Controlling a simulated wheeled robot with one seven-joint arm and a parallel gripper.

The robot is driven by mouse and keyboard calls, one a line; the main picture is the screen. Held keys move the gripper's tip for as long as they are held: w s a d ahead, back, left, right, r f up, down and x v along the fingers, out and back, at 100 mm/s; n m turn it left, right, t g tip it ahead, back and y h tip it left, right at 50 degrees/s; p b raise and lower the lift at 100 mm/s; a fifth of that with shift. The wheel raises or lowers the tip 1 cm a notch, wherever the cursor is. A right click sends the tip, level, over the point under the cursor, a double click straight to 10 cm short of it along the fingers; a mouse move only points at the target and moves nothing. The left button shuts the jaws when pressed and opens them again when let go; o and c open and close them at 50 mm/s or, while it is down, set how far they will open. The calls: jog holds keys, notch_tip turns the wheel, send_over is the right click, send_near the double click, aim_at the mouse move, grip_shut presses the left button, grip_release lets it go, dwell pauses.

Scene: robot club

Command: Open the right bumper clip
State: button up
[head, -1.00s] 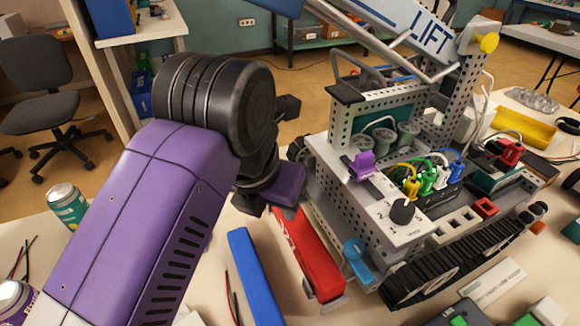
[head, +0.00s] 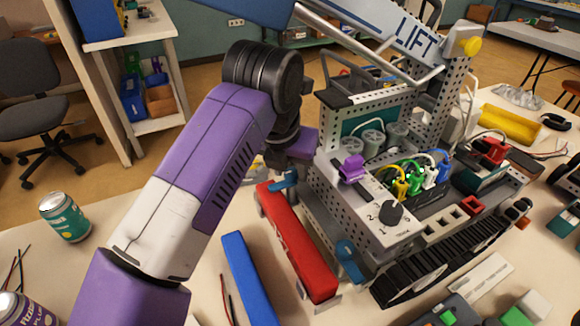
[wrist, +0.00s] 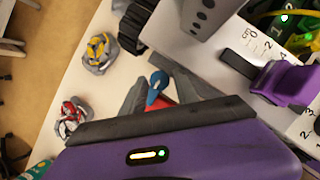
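The red bumper (head: 297,245) sits along the front of the tracked robot model. It has two blue clips: a near one (head: 350,262) at its right end in the head view, and a far one (head: 284,180) at its far end. I cannot tell whether the fingers touch the clip.
The grey model's body (head: 385,225), purple knob (head: 352,168) and raised lift arm stand close right of my gripper. A blue bar (head: 248,280) lies left of the bumper. A green can (head: 64,217) stands at the left.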

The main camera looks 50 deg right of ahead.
grip_shut()
jog(key=shift+b, duration=0.3)
jog(key=shift+w+f+m+g+b, duration=0.1)
jog(key=shift+f+m+g+b, duration=0.15)
jog(key=shift+m+b, duration=0.8)
jog(key=m+g+b, duration=0.1)
jog(key=m+b, duration=0.2)
jog(key=shift+w+r+g, duration=0.1)
jog(key=shift+g, duration=0.15)
jog(key=m+g+b, duration=0.1)
jog(key=m, duration=0.2)
jog(key=m+g+b, duration=0.1)
jog(key=m, duration=0.2)
jog(key=shift+w+r+m, duration=0.15)
jog(key=shift+w+m, duration=0.05)
jog(key=shift+m, duration=0.15)
jog(key=m+y, duration=0.1)
jog(key=m, duration=0.2)
jog(key=m+g+y, duration=0.1)
jog(key=m, duration=0.2)
jog(key=shift+w+d+g+b, duration=0.15)
jog(key=shift+g+b, duration=0.15)
jog(key=shift+b, duration=0.05)
